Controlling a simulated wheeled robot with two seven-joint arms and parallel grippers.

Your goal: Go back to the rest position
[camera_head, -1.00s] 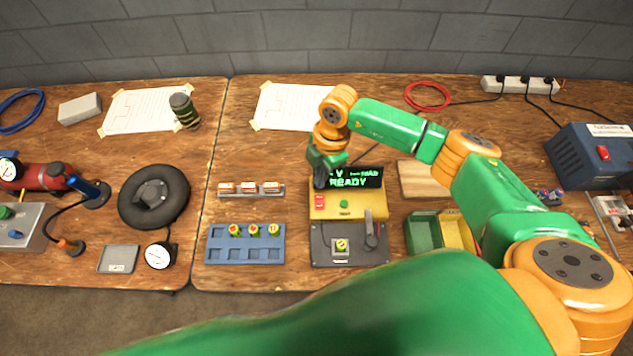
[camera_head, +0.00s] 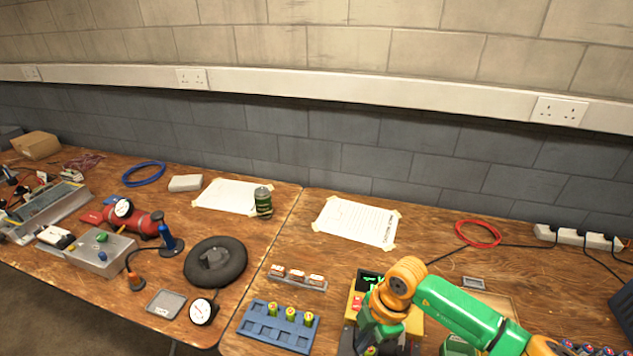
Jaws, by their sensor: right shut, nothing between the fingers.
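My right arm comes in from the lower right, green with orange joints. Its gripper (camera_head: 368,342) points down over the front of the yellow charger box (camera_head: 414,326) and is shut with nothing held. The arm hides much of the charger, and only part of its dark display (camera_head: 371,281) and a red button (camera_head: 357,303) show. My left gripper is not in view.
A blue tray (camera_head: 254,330) with several green and yellow cells stands left of the charger. A grey rack (camera_head: 310,284) of white and orange pieces lies behind it. A red cable (camera_head: 478,233) and power strip (camera_head: 577,238) lie at the back right.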

